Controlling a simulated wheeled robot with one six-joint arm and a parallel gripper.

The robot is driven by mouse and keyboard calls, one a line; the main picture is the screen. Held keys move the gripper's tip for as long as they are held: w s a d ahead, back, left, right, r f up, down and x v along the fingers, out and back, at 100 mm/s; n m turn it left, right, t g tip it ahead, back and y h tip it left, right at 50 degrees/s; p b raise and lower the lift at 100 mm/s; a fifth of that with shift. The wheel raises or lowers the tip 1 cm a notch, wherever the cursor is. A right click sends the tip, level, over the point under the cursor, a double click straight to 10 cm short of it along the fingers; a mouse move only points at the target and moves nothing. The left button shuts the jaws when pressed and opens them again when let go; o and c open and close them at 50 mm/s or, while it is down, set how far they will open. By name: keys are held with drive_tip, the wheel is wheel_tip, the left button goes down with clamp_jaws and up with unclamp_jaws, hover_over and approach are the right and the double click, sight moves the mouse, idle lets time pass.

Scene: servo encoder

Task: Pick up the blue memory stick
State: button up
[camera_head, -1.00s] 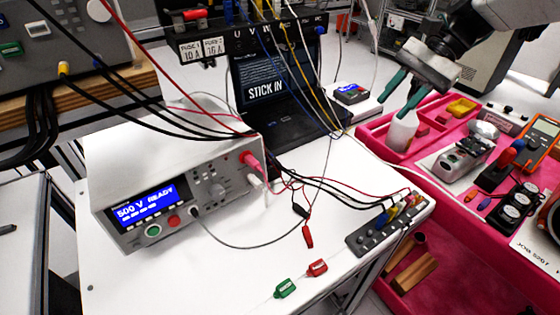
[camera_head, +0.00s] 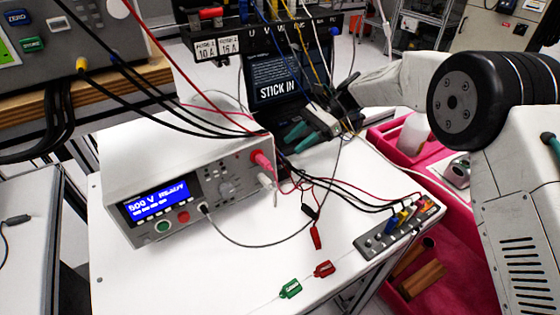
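I cannot pick out a blue memory stick in the head view. A laptop (camera_head: 284,80) at the back of the white table shows "STICK IN" on its screen. My gripper (camera_head: 296,142) reaches in from the right, low over the laptop's keyboard side. Its two teal fingers look apart, with nothing visible between them. The gripper and forearm hide the laptop's right side and the table just behind it. A green tagged piece (camera_head: 290,288) and a red one (camera_head: 323,268) lie near the table's front edge.
A grey tester (camera_head: 185,185) reading 500 V stands left of the gripper. Red, black, yellow and blue cables hang around the laptop. A terminal strip (camera_head: 378,244) lies at the table's right edge, beside a pink tray (camera_head: 450,258). The front middle of the table is mostly clear.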

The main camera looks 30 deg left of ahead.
sight(282, 154)
drive_tip(key=x, duration=0.4)
drive_tip(key=shift+s, duration=0.2)
drive_tip(key=shift+d, duration=0.1)
clamp_jaws()
drive_tip(key=shift+r, duration=0.15)
wheel_tip(282, 154, up, 4)
drive_tip(key=shift+f, duration=0.25)
drive_tip(key=s+d+r, duration=0.1)
drive_tip(key=s+d, duration=0.9)
drive_tip(key=d, duration=0.2)
drive_tip(key=shift+d+r, duration=0.15)
